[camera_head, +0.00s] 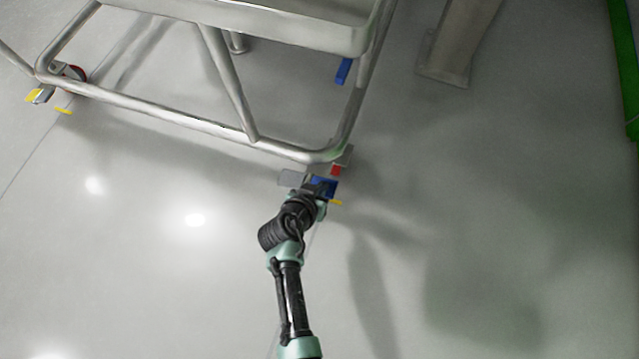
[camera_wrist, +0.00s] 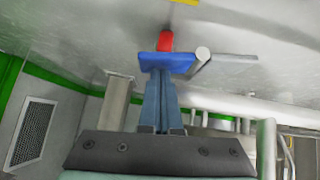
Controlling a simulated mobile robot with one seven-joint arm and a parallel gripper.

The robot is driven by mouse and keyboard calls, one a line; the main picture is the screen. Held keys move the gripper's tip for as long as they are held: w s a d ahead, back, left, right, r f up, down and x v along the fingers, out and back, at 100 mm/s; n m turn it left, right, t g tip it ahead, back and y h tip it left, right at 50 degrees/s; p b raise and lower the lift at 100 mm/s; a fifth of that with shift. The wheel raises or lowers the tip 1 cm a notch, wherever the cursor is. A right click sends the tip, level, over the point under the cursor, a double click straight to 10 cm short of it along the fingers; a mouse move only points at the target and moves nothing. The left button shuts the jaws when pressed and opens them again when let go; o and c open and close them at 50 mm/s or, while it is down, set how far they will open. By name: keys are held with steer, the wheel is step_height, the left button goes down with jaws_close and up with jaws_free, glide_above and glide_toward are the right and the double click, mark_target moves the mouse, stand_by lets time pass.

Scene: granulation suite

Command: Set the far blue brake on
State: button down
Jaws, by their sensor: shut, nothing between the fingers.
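A blue brake pedal (camera_head: 326,186) sits at the trolley's front right corner, beside a small red part (camera_head: 336,170). It also shows in the wrist view as a blue plate (camera_wrist: 168,63) in front of the red part (camera_wrist: 165,41). A second blue pedal (camera_head: 343,70) hangs farther back, under the trolley's right side. My gripper (camera_head: 319,190) is at the front blue pedal. In the wrist view its fingers (camera_wrist: 162,82) are shut and empty, their tips at the plate's edge. Whether they touch it, and the pedal's exact tilt, I cannot tell.
The steel trolley frame (camera_head: 170,112) spans the upper left, with a red-wheeled castor (camera_head: 75,73) and a yellow-tipped part (camera_head: 36,96) at its left corner. A steel post (camera_head: 455,45) stands behind on the right. Yellow marks (camera_head: 336,202) lie on the floor. The right floor is clear.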

steer(key=shift+s+d+f+m+y, duration=0.25)
steer(key=shift+d+f+m+y, duration=0.25)
steer(key=shift+y, duration=0.1)
steer(key=shift+d+f+t, duration=0.15)
steer(key=shift+f+t, duration=0.15)
steer(key=shift+f, duration=0.4)
